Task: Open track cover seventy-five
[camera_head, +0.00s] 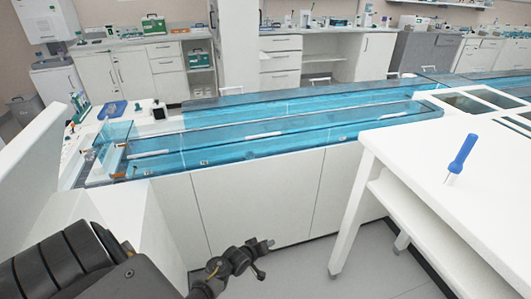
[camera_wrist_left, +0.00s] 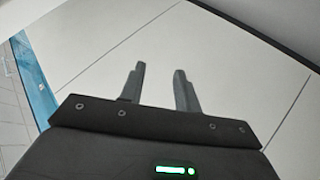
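The tube track is a long bench (camera_head: 255,205) with white side panels and blue see-through covers (camera_head: 260,146) in the head view. Small number labels sit on the near covers, too small to read surely, so I cannot tell which cover is seventy-five. The covers look closed. My left gripper (camera_head: 262,258) is in front of the white side panels, below the covers and apart from them. In the left wrist view the left gripper (camera_wrist_left: 158,80) has its two fingers spread with nothing between them. A strip of blue cover (camera_wrist_left: 35,75) shows at the left there. My right gripper is not in view.
A white table (camera_head: 440,150) with a blue-handled tool (camera_head: 461,155) stands at the right, close to the track. A blue tray (camera_head: 112,110) lies at the track's left end. Open grey floor (camera_head: 300,265) lies before the panels.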

